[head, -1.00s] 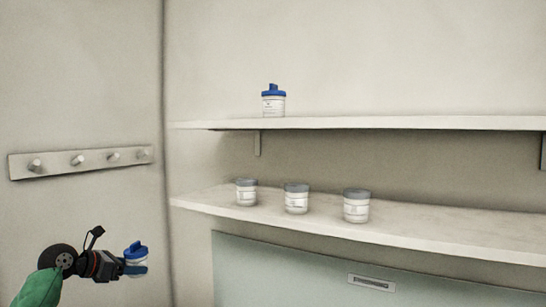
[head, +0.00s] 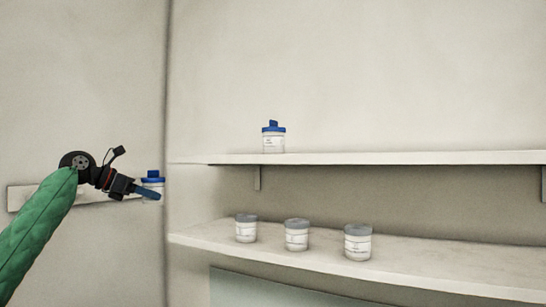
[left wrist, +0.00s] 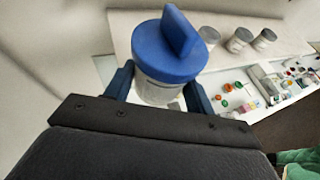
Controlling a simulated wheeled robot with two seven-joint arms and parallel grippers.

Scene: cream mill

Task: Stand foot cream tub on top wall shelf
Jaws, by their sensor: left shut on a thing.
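A white tub with a blue finned lid (head: 152,182) is held by my left gripper (head: 146,192) at the left of the head view, left of the shelves. In the left wrist view the tub (left wrist: 165,60) sits upright between the two blue fingers, which are shut on it. The top wall shelf (head: 400,158) bears one similar blue-lidded tub (head: 273,138) near its left end. The held tub is a little lower than this shelf in the head view. My right gripper is not in view.
Below, a lower shelf (head: 400,268) holds three grey-lidded jars (head: 246,229). A peg rail (head: 25,197) is on the left wall, partly behind my arm. The top shelf is clear right of its tub. The left wrist view shows several small items (left wrist: 250,100) on a surface below.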

